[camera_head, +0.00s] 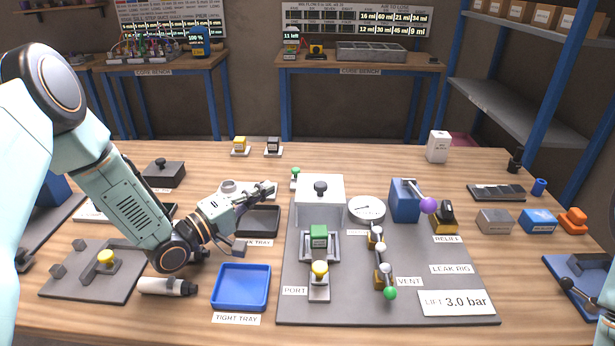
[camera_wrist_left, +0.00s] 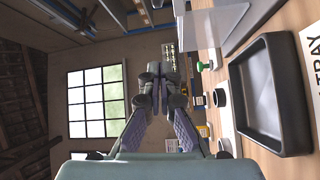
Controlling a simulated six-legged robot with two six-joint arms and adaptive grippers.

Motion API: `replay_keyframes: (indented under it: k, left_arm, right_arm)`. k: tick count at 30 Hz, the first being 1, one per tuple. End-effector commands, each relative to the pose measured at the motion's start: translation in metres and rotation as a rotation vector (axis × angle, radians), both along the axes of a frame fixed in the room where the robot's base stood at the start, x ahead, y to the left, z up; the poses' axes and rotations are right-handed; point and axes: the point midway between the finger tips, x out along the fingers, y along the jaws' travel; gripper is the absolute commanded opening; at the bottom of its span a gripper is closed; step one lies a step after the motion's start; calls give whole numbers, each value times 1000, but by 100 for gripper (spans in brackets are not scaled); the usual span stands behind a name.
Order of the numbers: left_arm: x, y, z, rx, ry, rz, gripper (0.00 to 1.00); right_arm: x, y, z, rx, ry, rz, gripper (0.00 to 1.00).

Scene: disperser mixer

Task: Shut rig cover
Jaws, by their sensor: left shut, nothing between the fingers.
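The leak rig (camera_head: 440,306) is a grey plate on the table with a port fixture, gauge and valves. Its cover (camera_head: 333,189) appears as a pale, whitish panel with a dark knob (camera_head: 320,187), at the rig's back left behind the green-topped port block (camera_head: 319,237). It looks raised, with the block uncovered, though its exact tilt is hard to tell. My left gripper (camera_head: 270,188) is shut and empty, left of the cover and apart from it. In the left wrist view the closed fingers (camera_wrist_left: 157,88) point at the room; a pale panel edge (camera_wrist_left: 220,22) shows at the top. My right gripper is out of view.
A black tray (camera_head: 277,222) lies below my left gripper, and a blue tray (camera_head: 240,310) nearer the front. A small green-topped button (camera_head: 295,176) stands beside the cover. A gauge (camera_head: 367,210) and a purple-ended lever (camera_head: 428,205) stand to its right.

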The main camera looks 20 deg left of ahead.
Motion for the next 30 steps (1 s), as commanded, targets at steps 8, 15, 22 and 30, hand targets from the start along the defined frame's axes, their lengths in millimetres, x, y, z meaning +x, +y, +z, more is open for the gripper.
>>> replay_keyframes:
  k: [8,15,22,30]
  left_arm:
    - [4,-6,1,-1,-2,-5,0]
    - [34,-24,3,1,-3,-7,0]
    - [68,-42,5,1,-4,-6,0]
    - [71,-63,3,-4,2,-5,0]
  right_arm:
    - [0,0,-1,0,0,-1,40]
    - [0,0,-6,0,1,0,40]
    - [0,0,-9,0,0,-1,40]
    - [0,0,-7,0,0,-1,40]
